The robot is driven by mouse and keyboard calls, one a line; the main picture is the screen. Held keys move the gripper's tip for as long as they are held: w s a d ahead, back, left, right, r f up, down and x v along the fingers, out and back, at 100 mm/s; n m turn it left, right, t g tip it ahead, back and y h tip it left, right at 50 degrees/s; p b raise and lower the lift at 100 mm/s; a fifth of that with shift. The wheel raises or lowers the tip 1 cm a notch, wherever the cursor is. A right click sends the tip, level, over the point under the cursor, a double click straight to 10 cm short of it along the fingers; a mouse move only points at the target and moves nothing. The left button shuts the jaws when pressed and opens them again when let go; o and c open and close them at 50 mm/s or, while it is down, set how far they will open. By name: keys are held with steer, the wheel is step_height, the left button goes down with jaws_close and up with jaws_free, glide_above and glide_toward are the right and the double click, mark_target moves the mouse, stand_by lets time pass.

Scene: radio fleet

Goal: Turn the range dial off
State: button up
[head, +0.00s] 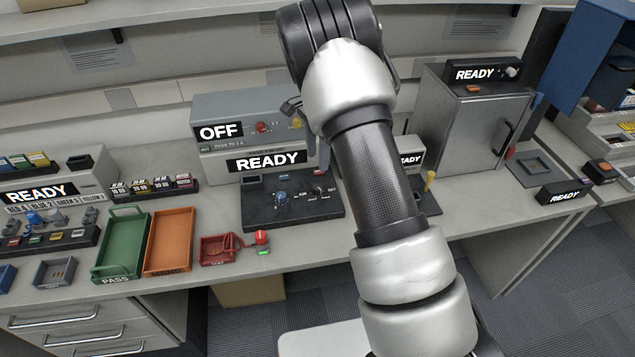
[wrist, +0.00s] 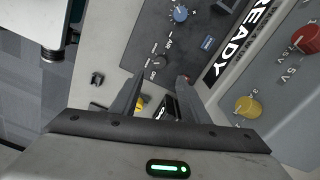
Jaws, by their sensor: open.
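A dark test panel (head: 292,208) lies on the bench below a READY display (head: 266,161). It carries a blue knob (head: 281,199), also in the wrist view (wrist: 180,14), and a small black dial (wrist: 162,60) with white marks and lettering around it. This looks like the range dial; its exact pointer setting is too small to read. My gripper (wrist: 161,82) is open and empty, its two fingertips just short of the black dial in the picture, one to each side. Whether they touch the panel cannot be told. In the head view my arm partly covers the gripper.
A grey unit showing OFF (head: 220,131) sits above the READY display, with red (wrist: 305,38) and yellow (wrist: 248,106) knobs close to my gripper. Green (head: 122,245) and orange (head: 168,242) trays and a red tray (head: 217,249) stand left. A grey cabinet (head: 472,125) stands right.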

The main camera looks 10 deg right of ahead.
mark_target(317, 187)
step_height(317, 187, down, 11)
steer(key=shift+w+f, duration=0.1)
steer(key=shift+f, duration=0.1)
steer(key=c, duration=1.1)
steer(key=shift+o, duration=0.2)
steer(key=shift+n, duration=0.3)
steer(key=shift+f+n+b, duration=0.15)
steer(key=shift+n+b, duration=0.75)
steer(key=shift+n, duration=0.1)
steer(key=n+b, duration=0.1)
steer(key=n, duration=0.1)
steer(key=shift+n, duration=0.3)
steer(key=n+b, duration=0.3)
steer(key=n, duration=0.3)
steer(key=shift+n, duration=0.3)
steer(key=shift+r, duration=0.2)
